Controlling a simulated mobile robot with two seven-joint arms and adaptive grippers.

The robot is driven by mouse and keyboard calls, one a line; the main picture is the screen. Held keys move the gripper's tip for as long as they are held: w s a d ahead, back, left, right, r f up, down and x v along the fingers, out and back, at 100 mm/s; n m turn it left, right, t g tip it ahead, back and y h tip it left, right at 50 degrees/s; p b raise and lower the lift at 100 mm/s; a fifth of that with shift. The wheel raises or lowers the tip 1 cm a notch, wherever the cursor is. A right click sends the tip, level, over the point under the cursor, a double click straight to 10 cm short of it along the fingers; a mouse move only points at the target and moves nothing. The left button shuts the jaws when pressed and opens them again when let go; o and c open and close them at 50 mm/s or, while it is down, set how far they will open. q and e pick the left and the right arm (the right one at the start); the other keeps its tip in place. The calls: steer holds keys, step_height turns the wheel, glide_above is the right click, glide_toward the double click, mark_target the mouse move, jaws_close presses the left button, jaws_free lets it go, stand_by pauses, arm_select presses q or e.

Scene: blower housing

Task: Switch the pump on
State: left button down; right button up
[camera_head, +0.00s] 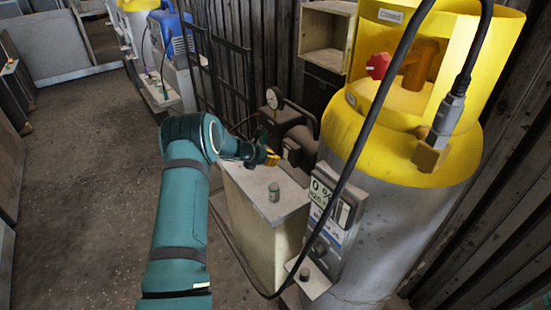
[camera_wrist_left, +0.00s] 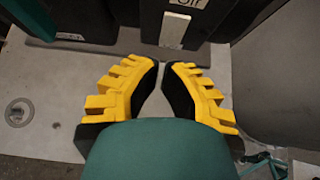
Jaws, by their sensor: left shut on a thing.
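The pump (camera_head: 298,140) is a dark motor unit with a round gauge (camera_head: 274,98), on a pale bench beside the yellow-topped tank. My left gripper (camera_head: 270,157) reaches it from the left, at its near side. In the left wrist view, the gripper's yellow fingers (camera_wrist_left: 161,66) are drawn together at the tips. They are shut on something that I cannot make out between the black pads. Just beyond the tips is a pale switch plate (camera_wrist_left: 174,31) on a dark housing, below a label reading "OFF". Any contact with it is unclear. My right gripper is not in view.
The large tank (camera_head: 385,215) with a hanging black cable and a meter (camera_head: 335,205) fills the right. A red knob (camera_head: 378,65) sits on its yellow collar. The floor at left (camera_head: 90,200) is clear.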

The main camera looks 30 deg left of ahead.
arm_select(q)
steer(key=p+v, duration=0.1)
steer(key=v, duration=0.9)
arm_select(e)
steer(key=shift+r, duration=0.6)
arm_select(q)
steer(key=shift+s+a, duration=0.1)
steer(key=shift+s, duration=0.05)
steer(key=f+n, duration=0.1)
steer(key=n, duration=0.5)
steer(key=s+f+n+t, duration=0.1)
steer(key=n, duration=0.5)
steer(key=s+d+f+n+t+h, duration=0.1)
steer(key=n, duration=0.5)
steer(key=shift+f+p, duration=0.1)
steer(key=shift+p, duration=0.3)
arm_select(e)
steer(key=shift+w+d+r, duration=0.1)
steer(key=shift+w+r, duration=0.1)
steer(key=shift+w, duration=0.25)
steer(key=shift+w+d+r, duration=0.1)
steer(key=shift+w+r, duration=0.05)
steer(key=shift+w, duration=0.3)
